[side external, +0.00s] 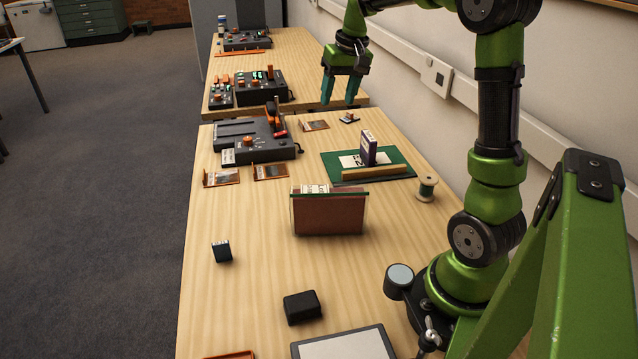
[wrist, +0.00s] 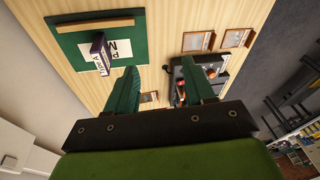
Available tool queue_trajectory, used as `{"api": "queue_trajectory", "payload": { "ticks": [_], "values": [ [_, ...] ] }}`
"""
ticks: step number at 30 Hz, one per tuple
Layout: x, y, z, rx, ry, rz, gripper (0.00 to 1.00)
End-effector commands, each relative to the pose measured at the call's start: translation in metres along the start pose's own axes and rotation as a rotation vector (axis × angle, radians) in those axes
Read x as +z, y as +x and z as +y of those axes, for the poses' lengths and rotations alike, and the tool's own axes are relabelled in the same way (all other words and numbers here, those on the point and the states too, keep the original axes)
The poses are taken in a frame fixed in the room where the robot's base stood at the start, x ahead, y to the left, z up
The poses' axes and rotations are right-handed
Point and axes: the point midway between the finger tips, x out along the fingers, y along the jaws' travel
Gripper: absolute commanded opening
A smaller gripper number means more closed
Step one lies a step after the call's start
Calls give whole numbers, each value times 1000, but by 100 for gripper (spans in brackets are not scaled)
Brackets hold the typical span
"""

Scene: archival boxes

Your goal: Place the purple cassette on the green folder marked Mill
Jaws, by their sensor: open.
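The purple cassette (side external: 369,148) stands upright on the green folder (side external: 403,156) in the side view, on or against its white label. The label's lettering is only partly readable. In the wrist view the cassette (wrist: 101,52) also stands on the green folder (wrist: 72,44), with a white label bearing a large M beside it. My gripper (side external: 340,98) is open and empty, raised above the table beyond the folder. In the wrist view its two fingers (wrist: 162,92) are spread with nothing between them, and the cassette is outside them to the left.
A wooden strip (side external: 375,172) lies along the folder's near edge. A thread spool (side external: 427,189) stands to its right. A reddish-brown box file (side external: 328,213) stands nearer the camera. A dark machine (side external: 255,140) is on the left. The table's front middle has free room around a black block (side external: 302,307).

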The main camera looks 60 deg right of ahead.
Motion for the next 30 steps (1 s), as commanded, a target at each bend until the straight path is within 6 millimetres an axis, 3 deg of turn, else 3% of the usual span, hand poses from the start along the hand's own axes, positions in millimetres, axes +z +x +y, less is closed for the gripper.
{"api": "queue_trajectory", "payload": {
  "ticks": [1, 6, 12, 15, 21, 30],
  "values": [
    [24, -15, -26, -34, -38, 37, 53],
    [105, -40, -84, -148, -130, 133, 53],
    [198, -44, -114, -276, -215, 219, 53],
    [228, -40, -117, -321, -240, 244, 53],
    [252, -34, -117, -360, -256, 265, 53],
    [252, -34, -117, -360, -255, 264, 53]
  ]
}}
